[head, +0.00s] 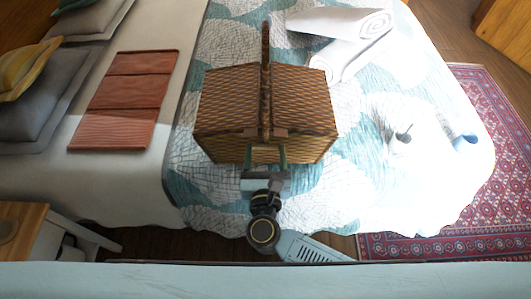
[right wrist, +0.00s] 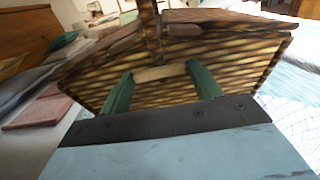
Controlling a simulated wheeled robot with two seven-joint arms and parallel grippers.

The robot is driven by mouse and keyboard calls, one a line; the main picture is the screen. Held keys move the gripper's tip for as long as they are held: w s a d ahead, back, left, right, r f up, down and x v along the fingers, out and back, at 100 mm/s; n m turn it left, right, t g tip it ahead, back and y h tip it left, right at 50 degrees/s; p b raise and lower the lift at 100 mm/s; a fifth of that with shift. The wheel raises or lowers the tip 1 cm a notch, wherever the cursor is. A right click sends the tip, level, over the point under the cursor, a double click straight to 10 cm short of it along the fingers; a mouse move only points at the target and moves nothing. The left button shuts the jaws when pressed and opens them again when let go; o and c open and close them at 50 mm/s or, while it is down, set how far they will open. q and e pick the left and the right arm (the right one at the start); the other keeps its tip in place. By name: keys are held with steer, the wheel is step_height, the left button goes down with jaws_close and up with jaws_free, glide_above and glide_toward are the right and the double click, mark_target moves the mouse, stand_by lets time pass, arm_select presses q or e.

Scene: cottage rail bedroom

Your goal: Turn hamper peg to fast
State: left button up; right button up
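The hamper is a brown wicker basket (head: 225,105) with a tall arched handle (head: 265,50). It stands on the quilted bed, its lid down, and also fills the upper right wrist view (right wrist: 240,50). A pale wooden peg (right wrist: 160,73) lies level across its front, below the handle's foot. My right gripper (head: 266,158) is at the hamper's front, its two green fingers apart, one beside each end of the peg. I cannot tell whether the fingers touch the peg. My left gripper is in neither view.
A rolled white towel (head: 355,50) lies behind the hamper to the right. A folded rust-red cloth (head: 122,100) and grey pillows (head: 45,100) lie at the left. Small items (head: 402,136) rest on the bed's right part. A wooden bedside table (head: 22,225) stands at lower left.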

steer(key=c, duration=0.5)
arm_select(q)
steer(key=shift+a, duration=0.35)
arm_select(e)
steer(key=shift+o, duration=0.2)
